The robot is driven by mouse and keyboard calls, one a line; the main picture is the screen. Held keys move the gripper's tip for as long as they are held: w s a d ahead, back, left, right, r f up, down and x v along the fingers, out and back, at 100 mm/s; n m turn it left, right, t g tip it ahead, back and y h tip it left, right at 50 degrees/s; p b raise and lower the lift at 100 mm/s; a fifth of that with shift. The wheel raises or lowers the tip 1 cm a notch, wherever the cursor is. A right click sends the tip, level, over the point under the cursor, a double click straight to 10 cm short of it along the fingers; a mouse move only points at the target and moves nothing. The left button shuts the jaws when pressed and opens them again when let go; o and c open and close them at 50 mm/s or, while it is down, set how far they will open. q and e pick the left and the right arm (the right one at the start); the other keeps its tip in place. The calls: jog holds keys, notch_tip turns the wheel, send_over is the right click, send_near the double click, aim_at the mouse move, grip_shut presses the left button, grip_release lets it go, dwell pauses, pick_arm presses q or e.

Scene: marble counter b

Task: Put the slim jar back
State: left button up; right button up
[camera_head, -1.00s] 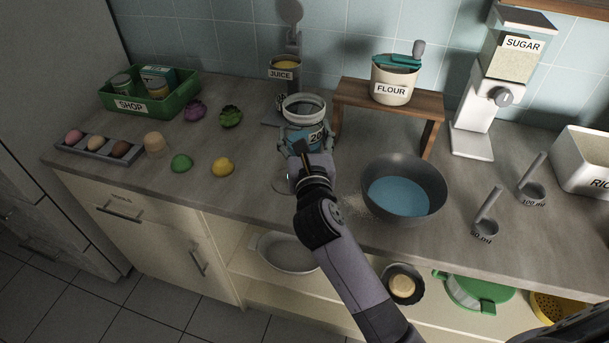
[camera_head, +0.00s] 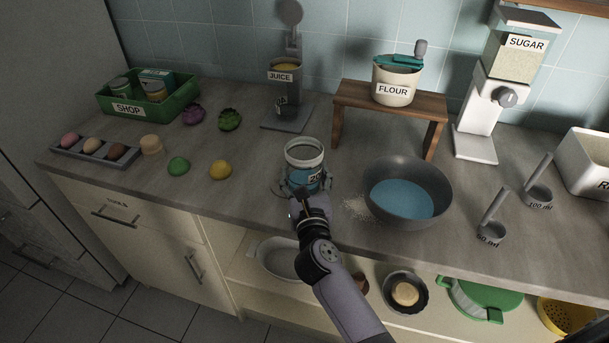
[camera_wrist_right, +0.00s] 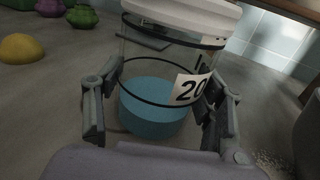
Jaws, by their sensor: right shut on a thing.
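The clear jar (camera_head: 304,153) has a white rim, dark bands, blue contents low inside and a white label reading "20" with the rest hidden. It stands upright near the counter's front edge, left of the grey bowl. My right gripper (camera_head: 305,188) is shut on it from the front. In the right wrist view the jar (camera_wrist_right: 155,105) sits between the two fingers (camera_wrist_right: 160,115), one on each side. I cannot tell whether its base touches the counter. A faint ring shows on the counter at its left. My left gripper is not in view.
The grey bowl (camera_head: 407,190) with blue liquid is close at the right, with spilled powder (camera_head: 360,208) beside it. The juice dispenser (camera_head: 287,95) and the wooden stand (camera_head: 393,103) with the flour tub are behind.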

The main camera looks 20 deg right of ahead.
jog(key=shift+f, duration=0.1)
jog(key=o, duration=1.6)
jog(key=shift+o, duration=0.2)
jog(key=shift+r, duration=0.25)
jog(key=s, duration=0.3)
jog(key=s+a+b, duration=0.1)
jog(key=s, duration=0.3)
jog(key=s+a+b, duration=0.1)
jog(key=s, duration=0.3)
jog(key=shift+s+a+f, duration=0.1)
jog(key=shift+a+f, duration=0.05)
jog(key=shift+s, duration=0.35)
